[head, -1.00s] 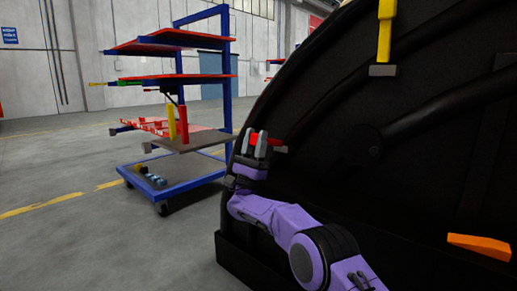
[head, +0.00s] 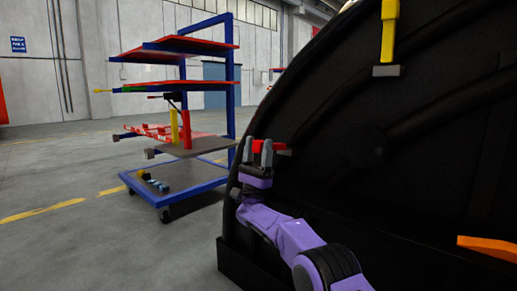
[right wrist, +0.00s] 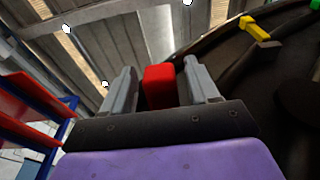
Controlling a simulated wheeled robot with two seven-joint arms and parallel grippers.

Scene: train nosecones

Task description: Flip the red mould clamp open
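The red mould clamp (head: 278,146) sits at the left edge of the big black mould (head: 400,140). My right gripper (head: 259,151) is at the clamp, fingers pointing up, with the red handle between its two grey fingers. In the right wrist view the red handle (right wrist: 159,87) stands between the open fingers (right wrist: 160,90), with a small gap visible on each side. I cannot tell how far the clamp is turned. My left gripper is not in view.
A yellow clamp (head: 389,30) is higher on the mould and an orange one (head: 488,248) is at lower right. A blue and red shelf cart (head: 228,90) holding tools stands on the left. The floor between is clear.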

